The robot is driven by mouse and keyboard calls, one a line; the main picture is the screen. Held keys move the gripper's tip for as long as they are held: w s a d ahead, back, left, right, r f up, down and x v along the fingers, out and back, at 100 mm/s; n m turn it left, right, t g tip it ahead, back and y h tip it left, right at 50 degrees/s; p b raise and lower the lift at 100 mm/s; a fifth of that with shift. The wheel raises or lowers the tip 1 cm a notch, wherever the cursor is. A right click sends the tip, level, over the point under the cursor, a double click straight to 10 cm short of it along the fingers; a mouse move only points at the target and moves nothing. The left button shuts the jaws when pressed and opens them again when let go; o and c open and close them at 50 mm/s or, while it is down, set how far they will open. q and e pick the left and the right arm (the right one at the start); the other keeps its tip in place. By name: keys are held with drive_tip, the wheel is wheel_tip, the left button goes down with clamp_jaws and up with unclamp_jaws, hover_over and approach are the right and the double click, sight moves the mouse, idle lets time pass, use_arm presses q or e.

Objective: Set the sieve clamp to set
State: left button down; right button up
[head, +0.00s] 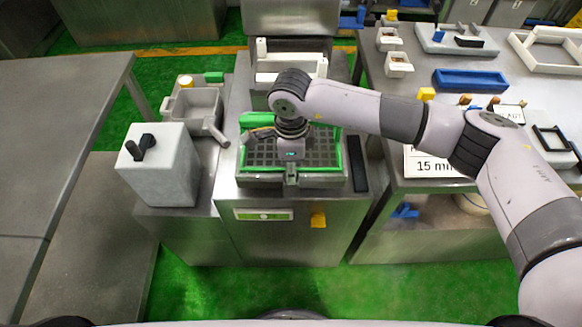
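A sieve with a green frame (338,160) and a dark grid sits on a steel machine cabinet (330,215) in the middle of the head view. A small grey upright piece (291,179) stands at the middle of its front edge. It may be the sieve clamp, but I cannot tell its setting. My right gripper (291,160) is above the sieve, pointing down, just behind this piece. Its fingers are too small and hidden to tell whether they are open or touch anything. My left gripper is not in view.
A light grey box with a black lever (142,148) stands left of the sieve, with a grey bin (195,103) behind it. A dark bar (358,164) lies to the right. The right table holds a blue tray (470,81) and a sign. The left table (50,130) is bare.

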drive_tip(key=o, duration=1.2)
drive_tip(key=shift+c, duration=0.2)
drive_tip(key=shift+r, duration=0.1)
wheel_tip(320, 180, up, 12)
drive_tip(key=shift+a, duration=0.1)
